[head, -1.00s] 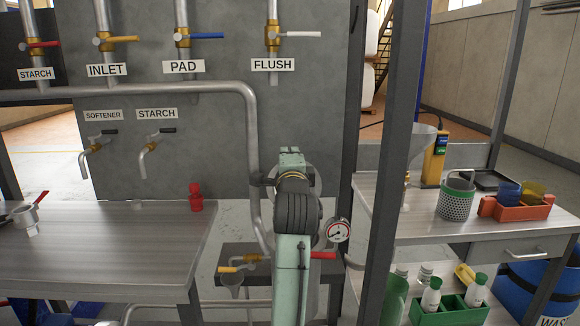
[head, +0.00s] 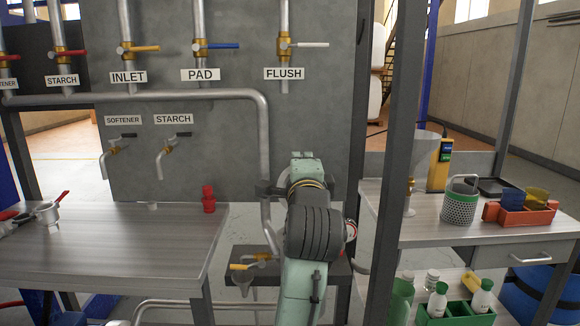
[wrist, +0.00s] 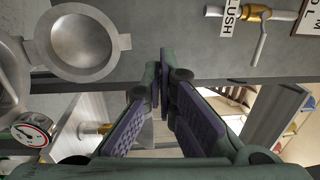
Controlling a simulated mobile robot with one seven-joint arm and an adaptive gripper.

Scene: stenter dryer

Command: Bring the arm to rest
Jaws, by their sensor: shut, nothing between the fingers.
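My arm (head: 305,240) stands upright in the lower middle of the head view, pale green with a dark ribbed joint. It is bent, and its end is hidden in that view. In the wrist view my gripper (wrist: 161,78) shows two dark fingers with purple pads that come together at the tips. It is shut and holds nothing. Beyond it are a grey panel edge and a FLUSH label (wrist: 231,14).
A bench (head: 120,245) with a red object (head: 208,200) is at left. A shelf table (head: 430,219) with a mesh cup (head: 460,206) is at right. A grey post (head: 400,120) stands close right of my arm. The wrist view shows a gauge (wrist: 32,130) and metal bowl (wrist: 80,42).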

